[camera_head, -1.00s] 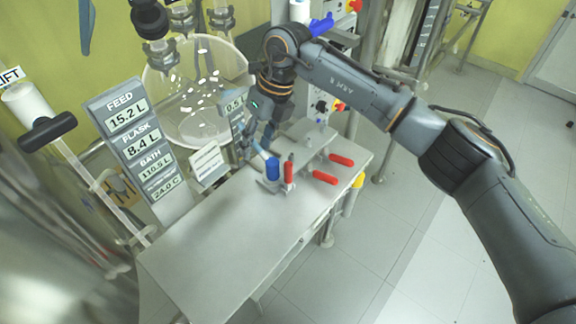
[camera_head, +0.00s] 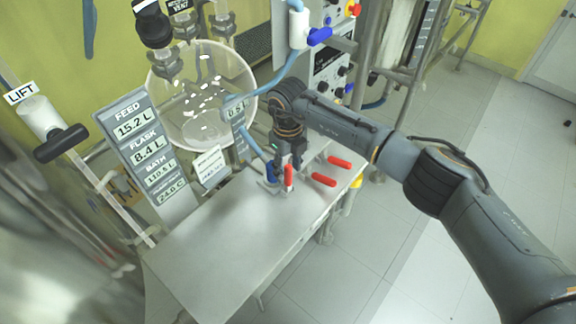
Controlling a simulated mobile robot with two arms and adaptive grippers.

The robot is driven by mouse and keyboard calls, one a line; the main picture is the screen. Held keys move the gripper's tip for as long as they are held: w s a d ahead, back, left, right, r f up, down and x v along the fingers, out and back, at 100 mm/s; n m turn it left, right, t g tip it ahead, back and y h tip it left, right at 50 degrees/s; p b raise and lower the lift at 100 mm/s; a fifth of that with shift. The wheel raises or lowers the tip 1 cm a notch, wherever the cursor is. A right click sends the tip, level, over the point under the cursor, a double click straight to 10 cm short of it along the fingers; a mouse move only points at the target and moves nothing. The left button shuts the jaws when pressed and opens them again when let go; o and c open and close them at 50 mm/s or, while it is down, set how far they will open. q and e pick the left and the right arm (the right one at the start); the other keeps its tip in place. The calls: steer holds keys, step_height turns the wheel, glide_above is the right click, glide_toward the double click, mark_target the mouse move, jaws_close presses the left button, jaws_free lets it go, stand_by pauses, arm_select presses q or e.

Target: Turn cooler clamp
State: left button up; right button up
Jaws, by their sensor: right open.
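A group of clamps sits at the far right corner of the grey metal table (camera_head: 215,245). One clamp has an upright red handle (camera_head: 289,177). Two more red handles lie flat, one farther back (camera_head: 340,162) and one nearer (camera_head: 323,180). I cannot tell which is the cooler clamp. A blue part (camera_head: 270,174) stands left of the upright red handle, partly hidden by my gripper. My right gripper (camera_head: 279,170) is open and points down, at or just above the blue part and the upright handle; contact is unclear. My left gripper is not in view.
A round glass vessel (camera_head: 203,95) hangs behind the table. A display panel (camera_head: 148,150) with readings stands at the table's left. A white valve with a blue handle (camera_head: 319,36) and a control box are behind my right arm. The table's front is clear.

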steer(key=shift+f, duration=0.5)
jaws_close()
